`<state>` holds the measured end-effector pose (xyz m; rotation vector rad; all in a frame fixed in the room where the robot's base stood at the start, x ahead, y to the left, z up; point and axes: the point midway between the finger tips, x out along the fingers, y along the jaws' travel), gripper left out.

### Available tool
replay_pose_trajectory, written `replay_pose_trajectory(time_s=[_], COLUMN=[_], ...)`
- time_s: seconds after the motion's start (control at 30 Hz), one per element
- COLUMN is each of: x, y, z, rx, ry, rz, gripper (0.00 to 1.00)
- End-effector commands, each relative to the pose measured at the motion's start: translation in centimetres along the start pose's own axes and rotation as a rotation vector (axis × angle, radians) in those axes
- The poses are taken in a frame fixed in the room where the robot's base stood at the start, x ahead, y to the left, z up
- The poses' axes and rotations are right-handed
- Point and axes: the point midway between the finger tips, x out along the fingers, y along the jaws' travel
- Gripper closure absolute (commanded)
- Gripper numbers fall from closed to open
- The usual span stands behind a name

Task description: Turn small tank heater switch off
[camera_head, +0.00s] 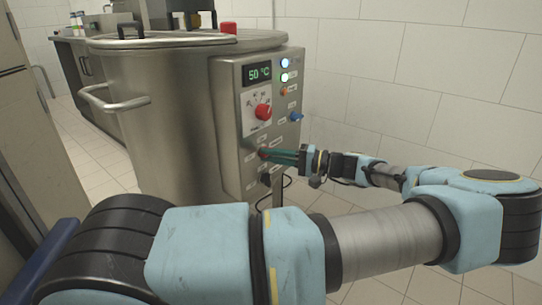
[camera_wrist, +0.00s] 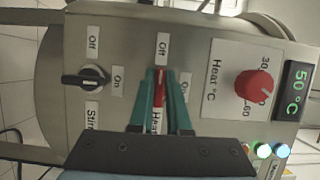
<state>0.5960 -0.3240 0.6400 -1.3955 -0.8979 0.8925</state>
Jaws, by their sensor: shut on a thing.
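The small tank (camera_head: 170,110) is a steel drum with a control box (camera_head: 228,125) on its side. The heater switch is a red knob (camera_wrist: 159,86), set low on the box, and a bit of it shows in the head view (camera_head: 263,154). My gripper (camera_head: 276,155) is at the box, and its teal fingers (camera_wrist: 161,88) are closed around the red knob. In the wrist view the knob's bar runs up and down, in line with the "Off" label above it. An "On" label lies to the right, partly hidden by a finger. The lower label is also partly covered.
A black stir switch (camera_wrist: 85,78) sits beside the heater switch. The red heat dial (camera_head: 263,111) and the display (camera_head: 258,73) reading 50 °C are higher on the box. Blue, green and orange lights or buttons line its edge. Tiled wall is to the right.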

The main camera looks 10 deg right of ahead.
Motion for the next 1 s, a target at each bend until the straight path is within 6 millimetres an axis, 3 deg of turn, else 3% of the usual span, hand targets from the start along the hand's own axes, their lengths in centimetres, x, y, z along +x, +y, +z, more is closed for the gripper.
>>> replay_pose_trajectory(time_s=[0.07, 0.1, 0.33, 0.67, 1.0], x=[0.0, 0.0, 0.0, -0.5, -6.5], y=[0.1, 0.1, 0.1, 0.0, 0.1], z=[0.1, 0.1, 0.0, 0.0, -0.1], rx=[-0.001, -0.001, 0.0, 0.0, 0.001], ry=[-0.001, -0.001, 0.0, 0.001, 0.004], rz=[0.003, 0.003, 0.001, 0.001, 0.002], gripper=[1.0, 0.8, 0.55, 0.55, 0.55])
